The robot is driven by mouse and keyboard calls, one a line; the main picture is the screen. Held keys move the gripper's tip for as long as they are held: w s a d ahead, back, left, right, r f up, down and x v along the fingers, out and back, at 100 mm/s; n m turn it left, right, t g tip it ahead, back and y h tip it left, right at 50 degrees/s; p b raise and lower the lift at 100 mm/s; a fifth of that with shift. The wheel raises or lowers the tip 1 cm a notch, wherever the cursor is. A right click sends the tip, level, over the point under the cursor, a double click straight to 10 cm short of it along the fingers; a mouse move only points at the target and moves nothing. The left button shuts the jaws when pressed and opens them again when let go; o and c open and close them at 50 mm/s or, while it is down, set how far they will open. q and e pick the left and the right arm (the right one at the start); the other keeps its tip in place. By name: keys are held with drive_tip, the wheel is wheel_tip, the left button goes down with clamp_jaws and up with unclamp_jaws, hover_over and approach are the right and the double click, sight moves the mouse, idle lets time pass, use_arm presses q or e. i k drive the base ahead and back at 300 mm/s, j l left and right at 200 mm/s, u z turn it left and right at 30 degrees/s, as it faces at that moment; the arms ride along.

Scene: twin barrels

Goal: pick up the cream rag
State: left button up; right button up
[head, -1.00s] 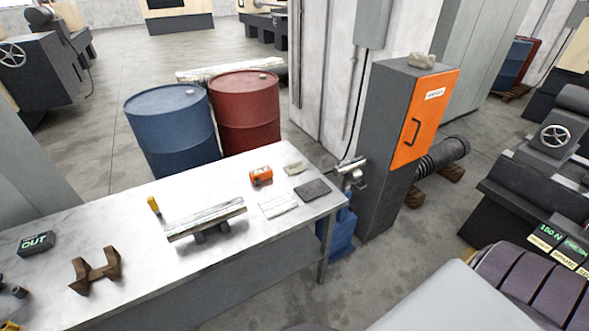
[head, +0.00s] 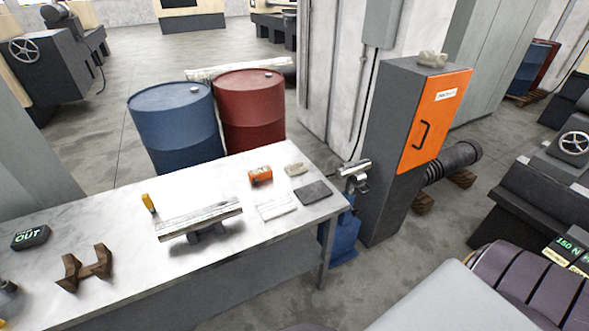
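A crumpled, pale cream-grey lump (head: 432,59) lies on top of the tall grey cabinet with the orange door; it looks like a rag. A small flat beige piece (head: 296,169) lies near the far right edge of the metal table; I cannot tell whether it is cloth. A flat white piece (head: 277,205) lies nearer on the same table.
The metal table (head: 110,222) also holds an orange box (head: 260,175), a dark pad (head: 314,192), a metal bar on supports (head: 200,219) and a brown V-shaped block (head: 85,268). Blue (head: 175,125) and red (head: 250,110) barrels stand behind it. The cabinet (head: 390,150) stands to its right.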

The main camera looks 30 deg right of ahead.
sight(299, 167)
drive_tip(key=l+u, duration=0.25)
drive_tip(key=l, duration=0.3)
drive_tip(key=l+u, duration=0.2)
drive_tip(key=l, duration=0.4)
drive_tip(key=k+l+u, duration=0.1)
drive_tip(key=l+u, duration=0.15)
drive_tip(key=l, duration=0.3)
drive_tip(key=k+l+u, duration=0.2)
drive_tip(key=l, duration=0.35)
drive_tip(key=i+l, duration=0.05)
drive_tip(key=i, duration=0.05)
